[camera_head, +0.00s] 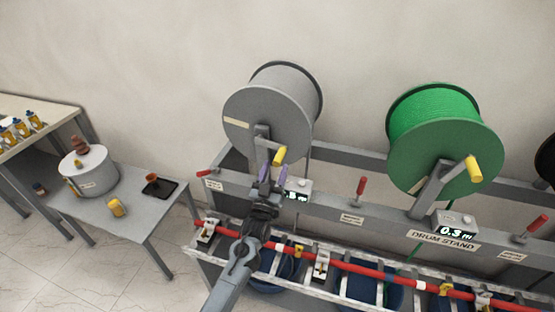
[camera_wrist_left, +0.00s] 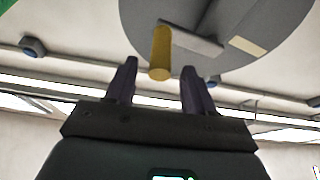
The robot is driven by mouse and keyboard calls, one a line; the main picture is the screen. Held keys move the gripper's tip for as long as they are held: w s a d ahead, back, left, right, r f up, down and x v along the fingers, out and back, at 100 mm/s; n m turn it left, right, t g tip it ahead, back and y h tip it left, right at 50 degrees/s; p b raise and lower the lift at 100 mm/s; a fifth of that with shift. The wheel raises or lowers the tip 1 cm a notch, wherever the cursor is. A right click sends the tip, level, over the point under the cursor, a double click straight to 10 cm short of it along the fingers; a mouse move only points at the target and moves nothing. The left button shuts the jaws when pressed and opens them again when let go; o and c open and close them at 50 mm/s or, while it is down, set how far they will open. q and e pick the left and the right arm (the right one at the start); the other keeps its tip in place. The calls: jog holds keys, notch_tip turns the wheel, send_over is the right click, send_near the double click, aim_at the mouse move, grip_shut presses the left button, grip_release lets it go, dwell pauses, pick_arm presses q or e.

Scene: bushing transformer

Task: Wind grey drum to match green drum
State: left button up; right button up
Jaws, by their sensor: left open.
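The green drum's display (camera_head: 455,230) reads 0.3 m; the grey drum's display (camera_head: 297,196) is partly hidden by my gripper. My left gripper (camera_head: 272,174) is open just below the grey drum's handle. In the left wrist view the yellow handle (camera_wrist_left: 160,52) shows between and beyond the fingertips (camera_wrist_left: 158,72). My right gripper is out of view.
Red levers (camera_head: 360,188) stand along the stand's rail, and a red bar (camera_head: 370,268) runs across its front. Blue bins sit below. A grey side table (camera_head: 150,210) at left bears a white cylinder (camera_head: 88,170), a yellow cup and a black tray.

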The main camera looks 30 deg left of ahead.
aim_at(278, 161)
pick_arm(q)
jog(key=shift+x, duration=1.9)
grip_shut()
